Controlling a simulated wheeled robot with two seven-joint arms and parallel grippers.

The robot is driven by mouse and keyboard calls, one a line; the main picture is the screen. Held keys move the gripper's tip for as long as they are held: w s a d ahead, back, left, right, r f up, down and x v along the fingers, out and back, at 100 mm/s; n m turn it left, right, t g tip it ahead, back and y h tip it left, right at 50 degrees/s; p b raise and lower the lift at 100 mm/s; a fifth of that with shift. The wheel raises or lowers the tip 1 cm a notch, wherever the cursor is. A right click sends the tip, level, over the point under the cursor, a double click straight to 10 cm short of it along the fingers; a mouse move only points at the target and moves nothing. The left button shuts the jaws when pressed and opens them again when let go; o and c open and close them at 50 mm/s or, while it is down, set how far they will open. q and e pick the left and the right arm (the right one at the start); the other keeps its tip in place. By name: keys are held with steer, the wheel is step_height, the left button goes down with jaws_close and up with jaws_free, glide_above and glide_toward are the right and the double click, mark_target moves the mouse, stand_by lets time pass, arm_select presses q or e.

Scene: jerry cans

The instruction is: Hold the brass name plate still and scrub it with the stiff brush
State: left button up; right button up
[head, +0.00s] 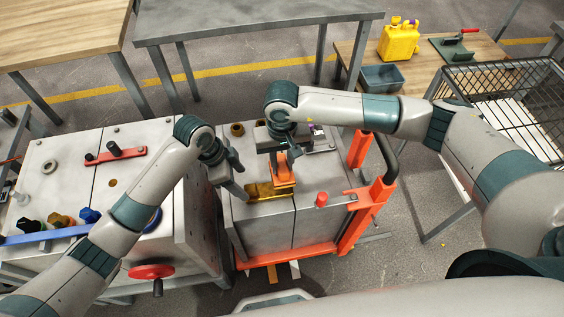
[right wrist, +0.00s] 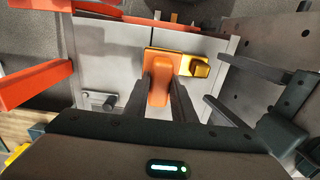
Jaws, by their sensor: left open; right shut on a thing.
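The brass name plate (head: 262,191) lies on the grey cabinet top in the head view, partly covered by the orange stiff brush (head: 283,176). My right gripper (head: 282,154) is shut on the brush's upright handle (right wrist: 158,80), with the brush over the plate's right part. I cannot tell whether the bristles touch the plate. My left gripper (head: 240,190) is open beside the plate's left end and not closed on it. In the right wrist view, the plate's bright raised end (right wrist: 198,67) shows beside the brush, and my left gripper's dark fingers (right wrist: 215,78) are spread nearby.

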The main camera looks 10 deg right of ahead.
mark_target(248, 188)
arm_select(q)
steer(key=shift+x, duration=3.65)
steer(key=c, duration=1.1)
steer(key=shift+o, duration=0.2)
steer(key=shift+c, duration=0.8)
arm_select(e)
steer(key=shift+a, duration=0.1)
steer(key=shift+a+f, duration=0.25)
steer(key=shift+a, duration=0.45)
steer(key=shift+a+f, duration=0.25)
steer(key=shift+a, duration=0.45)
